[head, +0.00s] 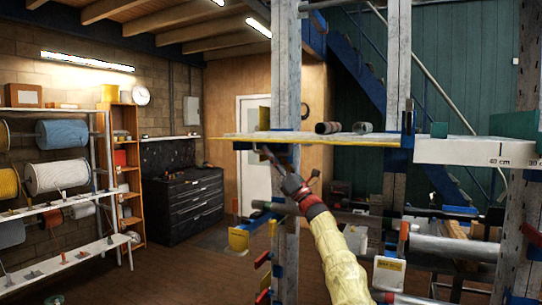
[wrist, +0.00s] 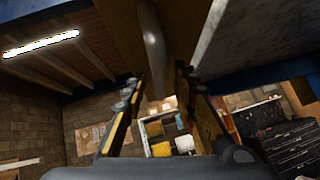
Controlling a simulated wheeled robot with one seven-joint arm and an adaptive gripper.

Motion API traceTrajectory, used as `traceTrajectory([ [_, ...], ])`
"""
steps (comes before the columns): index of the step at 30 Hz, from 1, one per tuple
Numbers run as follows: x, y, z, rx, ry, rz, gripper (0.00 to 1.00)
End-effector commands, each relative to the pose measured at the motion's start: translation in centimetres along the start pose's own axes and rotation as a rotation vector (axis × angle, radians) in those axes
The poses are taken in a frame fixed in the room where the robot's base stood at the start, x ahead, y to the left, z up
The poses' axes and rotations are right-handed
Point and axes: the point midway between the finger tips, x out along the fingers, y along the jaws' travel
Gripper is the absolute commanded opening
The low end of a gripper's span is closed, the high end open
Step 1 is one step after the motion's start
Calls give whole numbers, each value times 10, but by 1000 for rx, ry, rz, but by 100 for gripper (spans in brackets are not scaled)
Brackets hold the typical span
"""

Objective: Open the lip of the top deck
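The top deck (head: 345,141) is a thin, pale board with a yellowish front edge, resting across the upright posts at mid-height in the head view. I cannot make out its lip as a separate part. My gripper (head: 266,153) is at the end of my yellow-sleeved arm, close under the left part of the deck, by the left post. In the wrist view my gripper (wrist: 158,85) has its two fingers apart. A rounded grey bar (wrist: 153,50) shows in the gap between them, with space on both sides. I cannot tell whether it touches a finger.
Two short rolls (head: 328,127) lie on the deck. A white beam (head: 470,151) with cm marks stands at right. The left post (head: 285,80) rises beside my gripper. Lower shelves with pipes and clamps crowd the right. A spool rack (head: 60,178) and black drawer cabinet (head: 186,205) stand left.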

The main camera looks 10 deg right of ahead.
Motion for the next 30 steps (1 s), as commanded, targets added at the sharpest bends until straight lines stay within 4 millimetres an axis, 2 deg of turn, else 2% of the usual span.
traceTrajectory([
  [8, -3, 0, 1, -1, 0, 0, 28],
  [14, -18, 0, 1, 0, 1, -1, 28],
  [20, -42, 0, 1, 0, 1, -2, 28],
  [30, -95, -1, 0, 0, 0, -2, 28],
])
